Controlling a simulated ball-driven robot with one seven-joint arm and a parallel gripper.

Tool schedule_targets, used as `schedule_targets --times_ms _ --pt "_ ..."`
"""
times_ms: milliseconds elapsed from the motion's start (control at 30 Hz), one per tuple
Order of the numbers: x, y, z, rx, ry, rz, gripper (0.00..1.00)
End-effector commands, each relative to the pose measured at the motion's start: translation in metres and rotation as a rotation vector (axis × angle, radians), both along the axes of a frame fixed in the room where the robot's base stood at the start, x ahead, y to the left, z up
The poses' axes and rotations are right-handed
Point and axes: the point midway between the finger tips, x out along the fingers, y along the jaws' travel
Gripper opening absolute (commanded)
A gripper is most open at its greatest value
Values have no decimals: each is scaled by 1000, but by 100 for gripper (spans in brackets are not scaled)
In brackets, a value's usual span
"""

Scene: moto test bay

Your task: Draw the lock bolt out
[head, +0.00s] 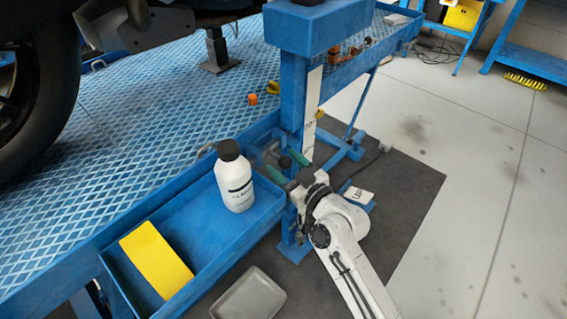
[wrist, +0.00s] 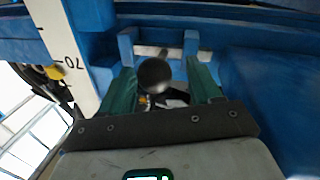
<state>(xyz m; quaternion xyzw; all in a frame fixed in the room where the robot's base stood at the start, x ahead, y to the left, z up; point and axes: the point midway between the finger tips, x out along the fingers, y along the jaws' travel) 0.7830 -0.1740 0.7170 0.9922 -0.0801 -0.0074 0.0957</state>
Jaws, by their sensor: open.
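The lock bolt shows in the wrist view as a round black knob (wrist: 155,76) in front of a blue bracket (wrist: 126,45) with a pale grey rod (wrist: 158,52) across it. How knob and rod join is hidden. My gripper (wrist: 162,84) is open, one green finger on each side of the knob. A gap shows between the knob and the right finger; whether the left finger touches it I cannot tell. In the head view my gripper (head: 286,166) is beside the blue post, with the dark knob (head: 285,162) between its green fingers.
A blue tray (head: 190,262) left of my gripper holds a white bottle (head: 235,178) and a yellow block (head: 157,258). The blue post (head: 293,95) with a white scale (head: 312,110) stands close behind. A grey tray (head: 248,296) lies below.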

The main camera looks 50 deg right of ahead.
Motion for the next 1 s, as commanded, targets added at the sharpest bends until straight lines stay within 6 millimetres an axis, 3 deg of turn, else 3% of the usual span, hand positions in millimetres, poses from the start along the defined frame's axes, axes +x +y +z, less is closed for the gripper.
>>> schedule_targets --times_ms 500,700,1000 --pt "-84 15 -2 0 3 4 63" --pt "-96 18 0 0 0 4 63" --pt "-98 17 0 0 0 3 63"
